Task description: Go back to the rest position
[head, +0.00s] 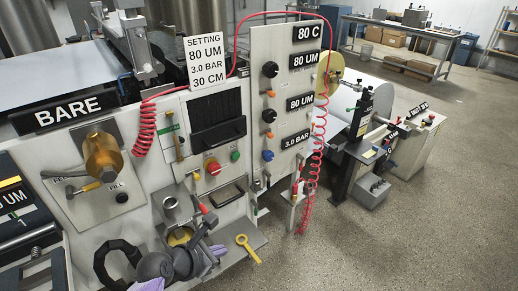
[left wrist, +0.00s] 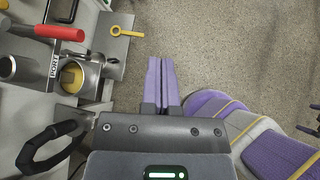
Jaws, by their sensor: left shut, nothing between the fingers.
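My left gripper (left wrist: 160,65) shows in the left wrist view with its two purple fingers together and nothing between them. It is over the floor, just right of the metal port (left wrist: 75,78) and below the yellow wrench-shaped tool (left wrist: 127,32). In the head view the left arm's grey and purple parts are low in the picture, in front of the coating machine (head: 155,205), and its fingertips are hard to make out. My right gripper is out of both views.
A black ring-shaped handle (left wrist: 48,148) is close left of my left gripper. A red-handled lever (left wrist: 50,30) and a metal cup (left wrist: 15,68) stand beyond it. A coiled red hose (head: 316,180) hangs by the control panel (head: 275,60). The floor (head: 390,240) at right is clear.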

